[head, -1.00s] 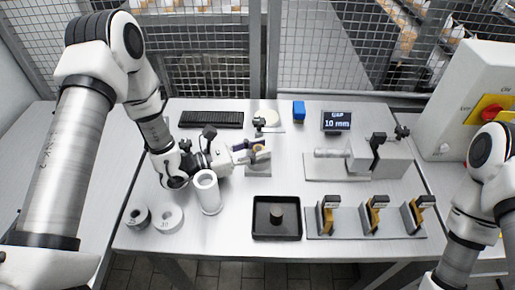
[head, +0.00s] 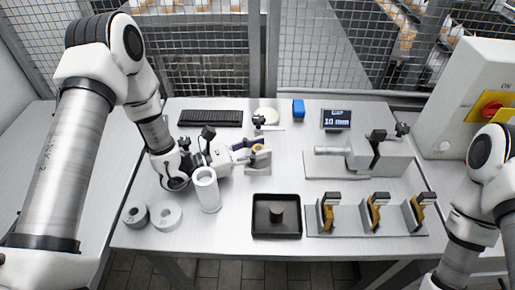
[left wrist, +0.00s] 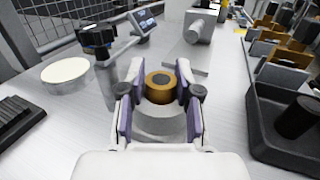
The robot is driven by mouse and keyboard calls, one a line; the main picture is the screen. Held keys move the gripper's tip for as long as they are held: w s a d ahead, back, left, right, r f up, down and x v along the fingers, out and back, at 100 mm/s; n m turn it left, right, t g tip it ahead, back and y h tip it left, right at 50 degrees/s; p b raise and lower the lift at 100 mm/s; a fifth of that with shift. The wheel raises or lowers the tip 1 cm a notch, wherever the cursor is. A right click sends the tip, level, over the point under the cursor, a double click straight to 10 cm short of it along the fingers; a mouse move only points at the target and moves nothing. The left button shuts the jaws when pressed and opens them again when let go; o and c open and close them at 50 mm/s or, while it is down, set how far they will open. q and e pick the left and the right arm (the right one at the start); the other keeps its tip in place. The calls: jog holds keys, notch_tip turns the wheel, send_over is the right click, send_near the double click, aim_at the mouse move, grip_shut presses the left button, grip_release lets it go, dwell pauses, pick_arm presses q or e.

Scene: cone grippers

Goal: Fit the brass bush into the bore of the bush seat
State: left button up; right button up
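The brass bush (left wrist: 161,87) is a short gold ring with a dark centre, upright at the grey bush seat (left wrist: 161,121). It seems to sit in the top of the seat; how deep it is in the bore cannot be seen. In the head view the bush (head: 258,149) shows at the seat (head: 258,165), left of the table's middle. My left gripper (left wrist: 160,76) has one purple-padded finger on each side of the bush, with narrow gaps showing, so it looks open around it. It comes from the left in the head view (head: 250,150). My right gripper is out of view.
A white tube (head: 207,190) stands close to my left gripper, with two rings (head: 166,215) nearby. A black tray (head: 277,236) holds a dark cylinder. A fixture (head: 375,157) and a rack of gauges (head: 372,222) are on the right. A display (head: 336,119) reads 10 mm.

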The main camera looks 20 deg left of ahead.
pick_arm(q)
jog(key=shift+s+d+f, duration=0.2)
jog(key=shift+s+f, duration=0.15)
jog(key=shift+f, duration=0.4)
jog(key=shift+r+p, duration=0.8)
jog(key=shift+p, duration=0.1)
jog(key=v, duration=0.1)
jog(key=b+v, duration=0.1)
jog(key=shift+s+a+f, duration=0.1)
jog(key=shift+a+f, duration=0.15)
jog(key=shift+a, duration=0.2)
jog(key=v, duration=0.8)
jog(key=shift+a+r+p, duration=0.3)
jog(key=shift+r+p, duration=0.05)
jog(key=shift+r, duration=0.05)
jog(key=shift+s+a, duration=0.15)
jog(key=shift+s, duration=0.05)
jog(key=shift+a, duration=0.1)
